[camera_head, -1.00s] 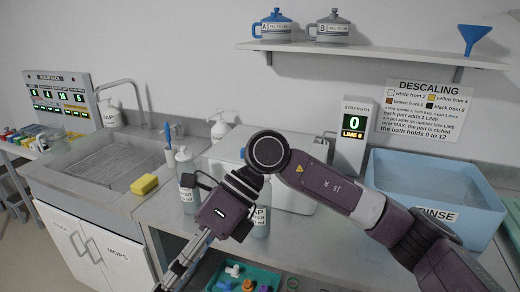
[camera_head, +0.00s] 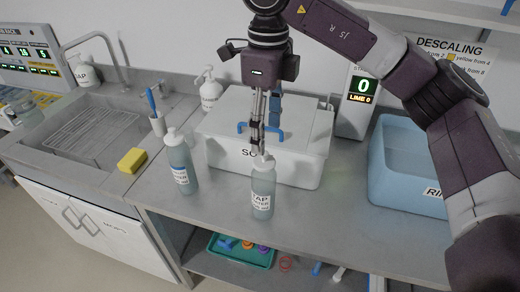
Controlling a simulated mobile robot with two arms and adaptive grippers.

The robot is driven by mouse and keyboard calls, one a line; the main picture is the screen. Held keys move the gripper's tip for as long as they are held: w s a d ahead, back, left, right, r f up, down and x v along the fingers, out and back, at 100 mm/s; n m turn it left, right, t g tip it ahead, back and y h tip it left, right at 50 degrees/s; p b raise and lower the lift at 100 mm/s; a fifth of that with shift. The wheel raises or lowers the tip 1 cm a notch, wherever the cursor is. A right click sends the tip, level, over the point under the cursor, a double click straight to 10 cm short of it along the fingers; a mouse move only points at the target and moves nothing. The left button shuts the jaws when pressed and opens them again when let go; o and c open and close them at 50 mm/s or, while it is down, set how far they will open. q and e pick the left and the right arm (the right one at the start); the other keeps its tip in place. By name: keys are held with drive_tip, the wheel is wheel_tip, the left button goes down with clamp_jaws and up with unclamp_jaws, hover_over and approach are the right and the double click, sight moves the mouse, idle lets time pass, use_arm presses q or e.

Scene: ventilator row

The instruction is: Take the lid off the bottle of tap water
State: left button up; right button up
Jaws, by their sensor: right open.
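The bottle of tap water (camera_head: 263,196) stands upright on the steel counter, in front of the white soak box. It is a clear grey-blue bottle with a white label reading TAP. Its white lid (camera_head: 262,164) is on its top. My right gripper (camera_head: 257,148) points straight down just above the lid, with its fingers open and close together. I cannot tell whether the fingertips touch the lid. My left gripper is not in view.
A similar bottle (camera_head: 180,162) with a white top stands to the left. The soak box (camera_head: 225,152) with a blue handle is right behind. A yellow sponge (camera_head: 132,160) lies by the sink, a blue rinse basin (camera_head: 385,190) stands right. A green tray (camera_head: 222,252) is below the counter.

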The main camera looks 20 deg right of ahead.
sight(264, 158)
drive_tip(key=shift+s+f, duration=0.4)
drive_tip(key=shift+s, duration=0.05)
drive_tip(key=shift+s+f, duration=0.15)
drive_tip(key=shift+f, duration=0.1)
drive_tip(key=f+p, duration=0.1)
drive_tip(key=f, duration=0.1)
drive_tip(key=w+f+p, duration=0.1)
drive_tip(key=f, duration=0.1)
drive_tip(key=shift+w+a+f+p, duration=0.2)
drive_tip(key=shift+f+p, duration=0.1)
drive_tip(key=shift+f, duration=0.3)
drive_tip(key=shift+s, duration=0.2)
drive_tip(key=shift+c, duration=0.6)
drive_tip(key=shift+w, duration=0.1)
drive_tip(key=c, duration=0.5)
drive_tip(key=shift+c, duration=1.1)
